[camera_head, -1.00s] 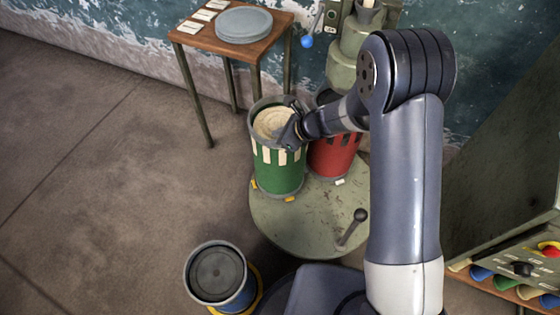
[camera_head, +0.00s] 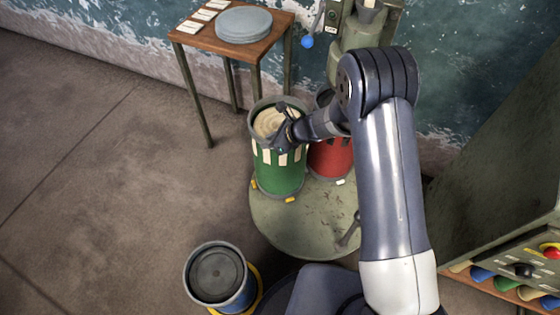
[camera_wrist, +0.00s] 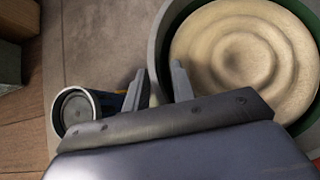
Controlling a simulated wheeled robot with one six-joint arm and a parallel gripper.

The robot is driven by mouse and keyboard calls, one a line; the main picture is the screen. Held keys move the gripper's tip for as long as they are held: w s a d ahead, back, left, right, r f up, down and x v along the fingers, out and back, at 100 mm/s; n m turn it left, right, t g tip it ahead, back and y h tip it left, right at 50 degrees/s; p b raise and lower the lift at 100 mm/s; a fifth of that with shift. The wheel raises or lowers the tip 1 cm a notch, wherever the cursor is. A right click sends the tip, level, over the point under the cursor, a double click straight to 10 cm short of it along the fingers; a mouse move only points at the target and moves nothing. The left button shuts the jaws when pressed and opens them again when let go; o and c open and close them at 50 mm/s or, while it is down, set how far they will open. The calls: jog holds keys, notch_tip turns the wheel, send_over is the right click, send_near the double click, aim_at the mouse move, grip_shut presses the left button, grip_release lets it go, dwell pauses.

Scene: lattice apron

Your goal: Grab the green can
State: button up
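The green can (camera_head: 279,175) has cream bars below its grey rim and a pale, ringed filling. It stands upright on the round grey-green platform (camera_head: 283,225). My gripper (camera_head: 279,121) is at its upper right rim. In the wrist view, the green can (camera_wrist: 152,52) fills the upper right, seen from above. My gripper's two fingers (camera_wrist: 159,84) are apart, one on each side of the rim as seen from here. I cannot tell whether they touch the can wall.
A red can (camera_head: 331,159) stands close to the right, partly behind my arm. A blue can with a dark top (camera_head: 216,275) is at the front left, in a yellow ring. A wooden table (camera_head: 264,49) with a grey disc stands behind. A control panel (camera_head: 530,265) is at right.

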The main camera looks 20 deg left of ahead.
grip_shut()
dwell(1.0)
jog(key=shift+w+r, duration=0.1)
jog(key=shift+r, duration=0.05)
